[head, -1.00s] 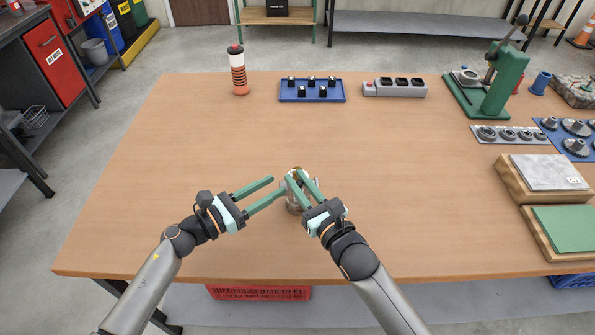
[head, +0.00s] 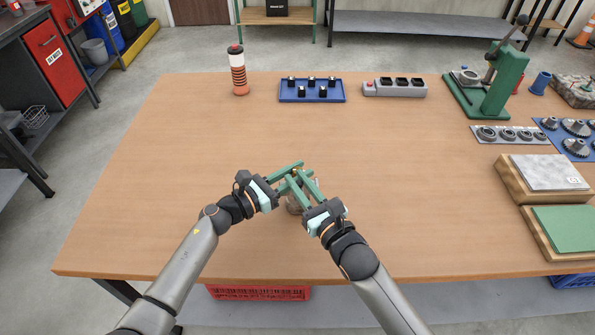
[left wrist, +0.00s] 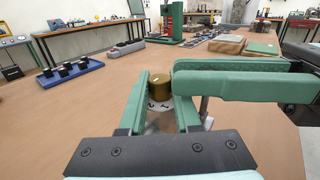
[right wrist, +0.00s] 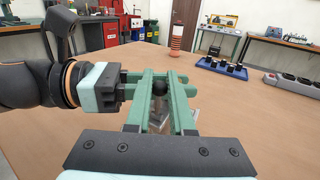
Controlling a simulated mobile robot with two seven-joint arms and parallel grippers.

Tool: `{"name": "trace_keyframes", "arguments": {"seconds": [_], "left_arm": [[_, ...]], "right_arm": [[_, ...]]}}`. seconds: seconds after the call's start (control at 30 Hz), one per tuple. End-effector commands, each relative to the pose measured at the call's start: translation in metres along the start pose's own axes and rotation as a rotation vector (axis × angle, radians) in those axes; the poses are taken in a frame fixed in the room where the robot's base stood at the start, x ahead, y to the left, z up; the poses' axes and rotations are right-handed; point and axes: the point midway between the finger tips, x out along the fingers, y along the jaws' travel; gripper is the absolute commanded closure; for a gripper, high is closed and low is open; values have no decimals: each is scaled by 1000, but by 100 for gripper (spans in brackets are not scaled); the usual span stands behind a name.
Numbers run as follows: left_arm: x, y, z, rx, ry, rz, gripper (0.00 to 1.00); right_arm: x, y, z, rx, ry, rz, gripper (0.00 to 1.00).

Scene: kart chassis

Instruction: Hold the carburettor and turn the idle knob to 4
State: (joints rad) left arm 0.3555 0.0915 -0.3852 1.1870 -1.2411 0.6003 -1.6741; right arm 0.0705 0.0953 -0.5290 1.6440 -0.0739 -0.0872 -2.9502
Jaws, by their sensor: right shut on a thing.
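The carburettor (head: 292,207) stands on the table near its front, a small grey metal body mostly hidden under my grippers. My right gripper (head: 293,175) is shut on its body, which shows between the fingers in the right wrist view (right wrist: 158,118). The brass idle knob (left wrist: 161,82) sits on top, above a pale dial (left wrist: 158,119) with dark marks too small to read. My left gripper (head: 296,171) is open, its fingers on either side of the knob. In the left wrist view a small gap shows; I cannot tell whether either finger touches the knob.
My two grippers cross closely over the carburettor. A blue tray with black knobs (head: 312,98), a grey block (head: 394,91) and an orange-striped bottle (head: 238,78) stand at the back. A green press (head: 503,85) stands back right. The table's left side is clear.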

Motion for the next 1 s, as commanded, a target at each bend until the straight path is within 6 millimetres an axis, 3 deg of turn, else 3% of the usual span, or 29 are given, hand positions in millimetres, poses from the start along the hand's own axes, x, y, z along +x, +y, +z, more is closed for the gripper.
{"name": "trace_keyframes", "arguments": {"seconds": [0.03,0.23,0.6,1.0], "left_arm": [[0,0,0,0,0,-1,78],[0,0,0,0,0,-1,100],[0,0,-1,-1,4,-23,100],[1,0,-2,0,18,-286,100]], "right_arm": [[0,0,0,0,1,0,100],[0,0,-1,0,1,-1,100],[0,0,-1,0,2,-1,100],[0,0,0,0,1,0,100]]}}
